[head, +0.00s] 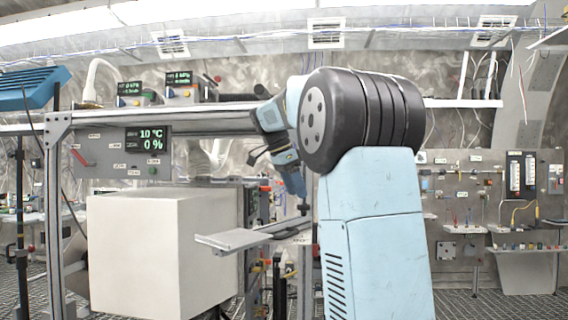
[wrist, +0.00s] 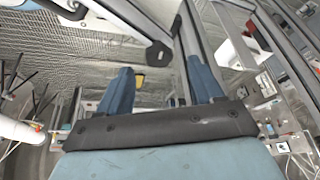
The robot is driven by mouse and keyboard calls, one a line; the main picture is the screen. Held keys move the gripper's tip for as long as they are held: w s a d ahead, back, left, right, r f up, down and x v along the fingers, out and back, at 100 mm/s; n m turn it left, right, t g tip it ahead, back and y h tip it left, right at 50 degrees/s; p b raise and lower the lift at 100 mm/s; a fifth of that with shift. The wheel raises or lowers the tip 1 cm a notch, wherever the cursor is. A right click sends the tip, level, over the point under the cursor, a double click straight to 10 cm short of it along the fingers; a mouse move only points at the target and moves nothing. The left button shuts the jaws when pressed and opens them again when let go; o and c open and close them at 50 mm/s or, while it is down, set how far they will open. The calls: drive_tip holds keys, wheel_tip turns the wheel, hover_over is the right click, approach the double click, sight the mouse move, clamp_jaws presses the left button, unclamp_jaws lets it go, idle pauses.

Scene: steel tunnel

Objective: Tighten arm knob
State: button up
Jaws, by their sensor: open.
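A small black knob-like part (wrist: 158,54) sits at the end of a pale bar in the wrist view, beyond my fingertips. I cannot tell for certain that it is the arm knob. My gripper (wrist: 160,82) has its two blue fingers spread apart with nothing between them; the black part lies ahead of the gap, apart from the fingers. In the head view a small dark part (head: 304,209) stands by a metal bar (head: 268,231), just below the far end of my arm.
A large white box (head: 150,255) stands at the left under a metal frame (head: 54,210). A flat grey plate (head: 232,240) juts out beside it. A display panel (head: 122,151) hangs above the box. A wall panel with switches and shelves (head: 490,200) is at the right.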

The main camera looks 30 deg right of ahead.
drive_tip(key=v, duration=1)
drive_tip(key=shift+a, duration=0.1)
